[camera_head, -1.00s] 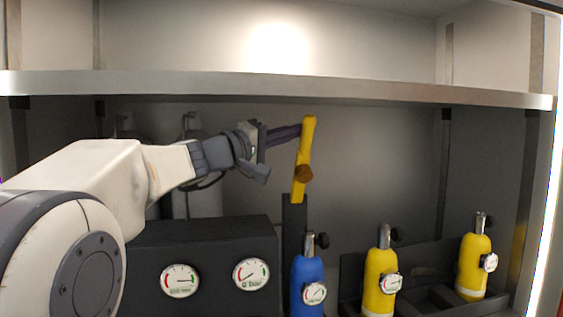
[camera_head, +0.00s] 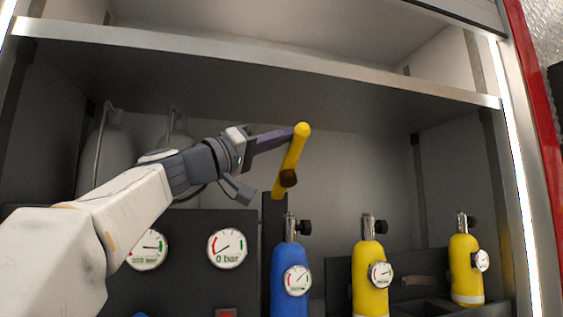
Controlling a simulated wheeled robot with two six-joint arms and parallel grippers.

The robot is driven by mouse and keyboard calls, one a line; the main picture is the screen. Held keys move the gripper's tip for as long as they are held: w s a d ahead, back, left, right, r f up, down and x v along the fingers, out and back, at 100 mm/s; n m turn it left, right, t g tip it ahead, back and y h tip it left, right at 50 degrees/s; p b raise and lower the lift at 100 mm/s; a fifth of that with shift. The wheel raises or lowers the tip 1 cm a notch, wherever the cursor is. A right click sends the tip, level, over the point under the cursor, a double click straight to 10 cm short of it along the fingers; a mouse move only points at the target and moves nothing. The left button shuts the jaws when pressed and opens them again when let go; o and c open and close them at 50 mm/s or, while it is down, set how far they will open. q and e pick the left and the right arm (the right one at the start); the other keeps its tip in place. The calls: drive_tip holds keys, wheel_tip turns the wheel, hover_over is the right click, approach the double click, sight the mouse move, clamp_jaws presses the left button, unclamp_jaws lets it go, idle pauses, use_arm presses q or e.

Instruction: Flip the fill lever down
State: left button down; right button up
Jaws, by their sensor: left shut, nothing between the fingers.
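The yellow fill lever (camera_head: 294,155) stands raised on a dark post (camera_head: 272,222), its top end leaning right. A brown pivot knob (camera_head: 288,178) shows at its lower part. My left gripper (camera_head: 292,134) is shut and empty. Its fingertips are at the lever's upper end, on its left side, and look to be touching or very close; I cannot tell which. My right gripper is not in view.
A metal shelf edge (camera_head: 260,60) crosses above the arm. A dark panel with two gauges (camera_head: 227,248) is below. A blue cylinder (camera_head: 287,268) stands under the lever, with yellow cylinders (camera_head: 370,270) to its right. Grey cylinders stand behind at left.

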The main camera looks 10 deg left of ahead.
sight(286, 161)
use_arm(q)
wheel_tip(286, 161, down, 10)
drive_tip(key=s+d+m+g+h+b, duration=0.1)
drive_tip(key=m+b, duration=0.4)
drive_tip(key=b, duration=0.9)
drive_tip(key=shift+s+d+r+g+h, duration=0.15)
drive_tip(key=shift+s+d+g+h, duration=0.15)
drive_tip(key=shift+s+g+h, duration=0.5)
wheel_tip(286, 161, up, 4)
drive_tip(key=p, duration=0.4)
drive_tip(key=s+a+f+t+b, duration=0.1)
drive_tip(key=s+a+f+b, duration=0.3)
drive_tip(key=a, duration=0.4)
drive_tip(key=shift+s+a+f, duration=0.15)
drive_tip(key=shift+s+f, duration=0.05)
drive_tip(key=shift+s, duration=0.35)
